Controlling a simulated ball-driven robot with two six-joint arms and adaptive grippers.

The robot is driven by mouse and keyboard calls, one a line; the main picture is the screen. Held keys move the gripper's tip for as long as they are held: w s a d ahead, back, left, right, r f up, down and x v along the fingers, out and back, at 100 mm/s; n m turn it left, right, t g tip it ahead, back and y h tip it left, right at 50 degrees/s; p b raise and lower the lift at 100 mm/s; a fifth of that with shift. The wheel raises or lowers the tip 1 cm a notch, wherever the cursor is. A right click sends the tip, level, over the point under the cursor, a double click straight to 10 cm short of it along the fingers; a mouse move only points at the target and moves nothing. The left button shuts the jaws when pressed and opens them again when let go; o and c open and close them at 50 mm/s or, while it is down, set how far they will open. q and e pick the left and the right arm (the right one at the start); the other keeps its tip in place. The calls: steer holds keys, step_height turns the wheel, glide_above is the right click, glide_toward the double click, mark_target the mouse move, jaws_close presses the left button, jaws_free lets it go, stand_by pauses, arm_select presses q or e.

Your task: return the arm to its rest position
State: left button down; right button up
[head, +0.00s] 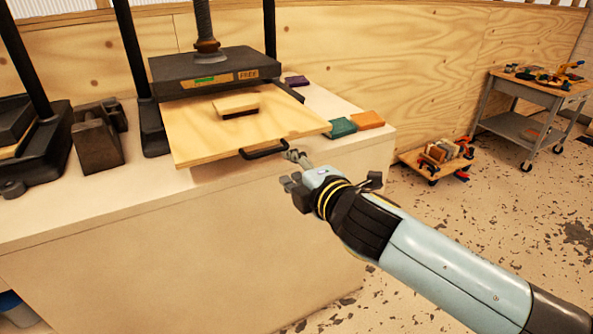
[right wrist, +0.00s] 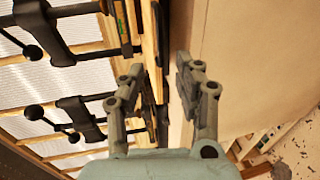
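My right arm (head: 440,262) comes in from the lower right in the head view. Its gripper (head: 292,172) is in front of the bench's front edge, close to the black handle (head: 264,150) of a wooden board (head: 195,125). The fingers look apart from the handle. In the right wrist view the gripper (right wrist: 160,76) has its two fingers spread with nothing held between them. My left arm and gripper are not in view.
The board lies under a black press plate (head: 215,68) marked FREE, with a wooden block (head: 236,103) on it. Teal (head: 340,127) and orange (head: 368,120) blocks lie beside it on the bench (head: 150,190). A cart (head: 530,90) and a low dolly (head: 412,160) stand right. Open floor lies between.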

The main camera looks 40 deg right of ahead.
steer(key=shift+s+a+r, duration=0.15)
steer(key=shift+s+a, duration=0.05)
steer(key=shift+s, duration=0.45)
steer(key=s+f+m+g+b, duration=0.2)
steer(key=s+f+g, duration=0.15)
steer(key=f, duration=0.95)
steer(key=s+f+m+g+y+b, duration=0.1)
steer(key=s+f+g+b, duration=0.3)
steer(key=f, duration=0.8)
steer(key=s+f+m+b, duration=0.15)
steer(key=s+f, duration=0.45)
steer(key=f, duration=0.7)
steer(key=s+a+f+m+g+y, duration=0.1)
steer(key=s+f+m+g, duration=0.2)
steer(key=s, duration=1.1)
steer(key=s+a+f+m+g+b, duration=0.1)
steer(key=s+f+m+g, duration=0.3)
steer(key=s+f, duration=0.9)
steer(key=s+m, duration=0.1)
steer(key=m, duration=0.2)
steer(key=shift+f+y, duration=0.35)
steer(key=shift+y, duration=0.05)
